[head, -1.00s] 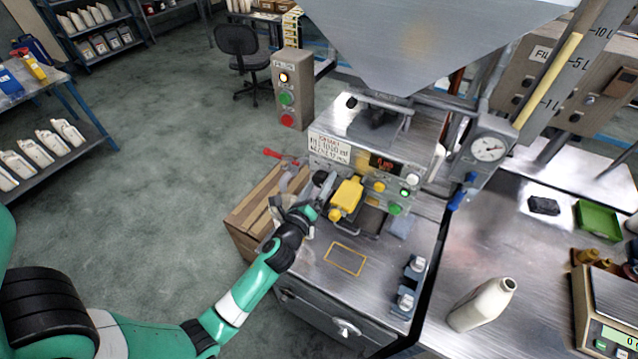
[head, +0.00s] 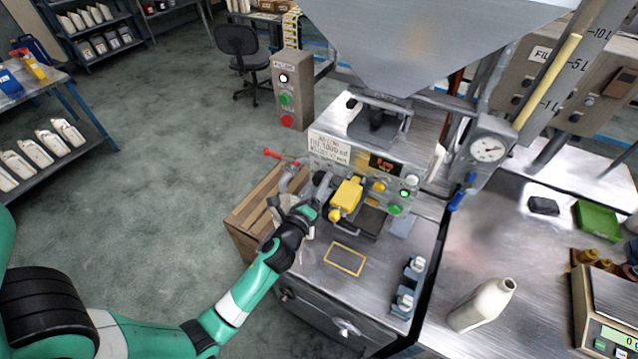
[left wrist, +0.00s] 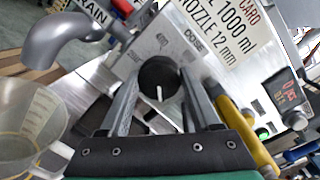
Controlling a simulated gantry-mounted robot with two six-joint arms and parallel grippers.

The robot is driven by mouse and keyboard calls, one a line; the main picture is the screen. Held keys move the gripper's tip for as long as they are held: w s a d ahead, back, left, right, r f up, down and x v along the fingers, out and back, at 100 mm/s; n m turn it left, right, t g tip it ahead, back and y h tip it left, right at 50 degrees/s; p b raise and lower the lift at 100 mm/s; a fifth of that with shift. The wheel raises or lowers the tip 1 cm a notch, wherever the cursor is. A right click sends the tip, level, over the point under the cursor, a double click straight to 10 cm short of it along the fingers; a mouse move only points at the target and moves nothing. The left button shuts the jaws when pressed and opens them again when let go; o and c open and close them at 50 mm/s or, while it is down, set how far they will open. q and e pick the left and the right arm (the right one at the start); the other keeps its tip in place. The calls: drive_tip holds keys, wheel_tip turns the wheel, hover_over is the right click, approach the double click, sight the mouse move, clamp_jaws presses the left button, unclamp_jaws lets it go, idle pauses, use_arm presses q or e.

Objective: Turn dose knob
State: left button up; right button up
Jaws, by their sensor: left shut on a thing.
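The black dose knob (left wrist: 158,76) sits on the front of the steel filling machine, under the word DOSE in the left wrist view. A white mark on its face points down in that view. My left gripper (left wrist: 160,92) has one finger on each side of the knob and is shut on it. In the head view the left gripper (head: 314,196) reaches the machine's front from the left, and the knob (head: 322,179) is partly hidden. A yellow part (head: 346,196) stands just right of it. My right gripper is not in view.
A drain spout (left wrist: 85,32) and a clear measuring jug (left wrist: 28,120) are close on the left of the gripper. A small red display (head: 384,164) and buttons are to the right. A white bottle (head: 482,305) stands on the right-hand bench.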

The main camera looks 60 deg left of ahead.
use_arm(q)
drive_tip(key=n+p, duration=0.1)
drive_tip(key=n, duration=0.3)
drive_tip(key=shift+r+n+h, duration=0.1)
drive_tip(key=shift+n+h, duration=0.2)
drive_tip(key=shift+n, duration=0.1)
drive_tip(key=n, duration=0.4)
drive_tip(key=shift+p, duration=0.35)
drive_tip(key=n+h+p, duration=0.1)
drive_tip(key=n, duration=0.3)
drive_tip(key=shift+s+a, duration=0.1)
drive_tip(key=n, duration=0.4)
drive_tip(key=shift+n+t+h+p, duration=0.3)
drive_tip(key=shift+p, duration=0.1)
drive_tip(key=shift+n, duration=1.2)
drive_tip(key=shift+n+h, duration=0.3)
drive_tip(key=shift+n, duration=0.5)
drive_tip(key=shift+f+n+t+b, duration=0.25)
drive_tip(key=shift+n+t+b, duration=0.1)
drive_tip(key=shift+n, duration=0.85)
drive_tip(key=shift+n+b, duration=0.5)
drive_tip(key=shift+n, duration=0.9)
drive_tip(key=shift+r, duration=0.1)
